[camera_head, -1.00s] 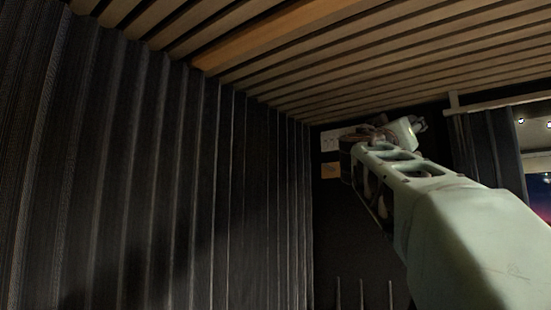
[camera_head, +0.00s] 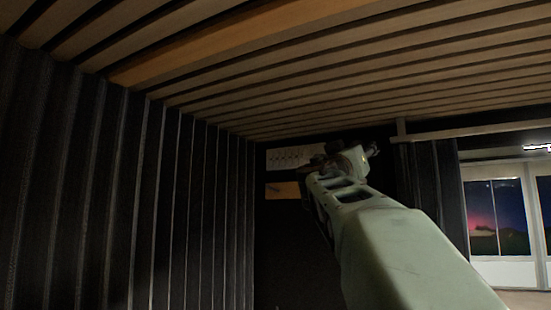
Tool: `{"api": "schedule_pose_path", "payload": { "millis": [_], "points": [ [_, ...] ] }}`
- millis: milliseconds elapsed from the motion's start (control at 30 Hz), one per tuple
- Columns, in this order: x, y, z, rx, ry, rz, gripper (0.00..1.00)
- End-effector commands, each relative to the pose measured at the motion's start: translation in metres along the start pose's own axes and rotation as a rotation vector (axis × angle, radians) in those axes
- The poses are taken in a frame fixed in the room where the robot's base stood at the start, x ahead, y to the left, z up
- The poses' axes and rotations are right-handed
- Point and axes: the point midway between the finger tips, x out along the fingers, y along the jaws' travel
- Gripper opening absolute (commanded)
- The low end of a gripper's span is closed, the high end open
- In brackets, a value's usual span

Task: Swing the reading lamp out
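I cannot make out a reading lamp in this view. My pale green arm reaches up from the lower right toward the back wall. My gripper (camera_head: 371,149) is at its far end, small and dark, just below the slatted ceiling. The arm's own links partly hide it, and I cannot tell whether its fingers are open or shut. I see nothing clearly held in it.
Dark ribbed panels (camera_head: 145,190) line the left side. A wooden slatted ceiling (camera_head: 300,70) runs overhead. Light panels (camera_head: 284,190) hang on the dark back wall. A dark curtain (camera_head: 436,185) and bright windows (camera_head: 497,215) are at right.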

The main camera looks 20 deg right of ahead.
Motion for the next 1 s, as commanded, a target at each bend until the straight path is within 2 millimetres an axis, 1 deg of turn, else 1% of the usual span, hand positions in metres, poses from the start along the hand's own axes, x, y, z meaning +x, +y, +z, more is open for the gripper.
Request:
{"api": "schedule_pose_path", "payload": {
  "millis": [233, 600, 767, 1000],
  "points": [
    [0.0, 0.0, 0.001, 0.0, 0.0, 0.0, 0.5],
    [0.0, 0.0, 0.0, 0.0, 0.0, 0.0, 0.09],
    [0.001, 0.001, -0.002, -0.001, -0.008, -0.002, 0.08],
    [0.003, 0.002, -0.01, -0.002, -0.091, -0.018, 0.08]
  ]
}}
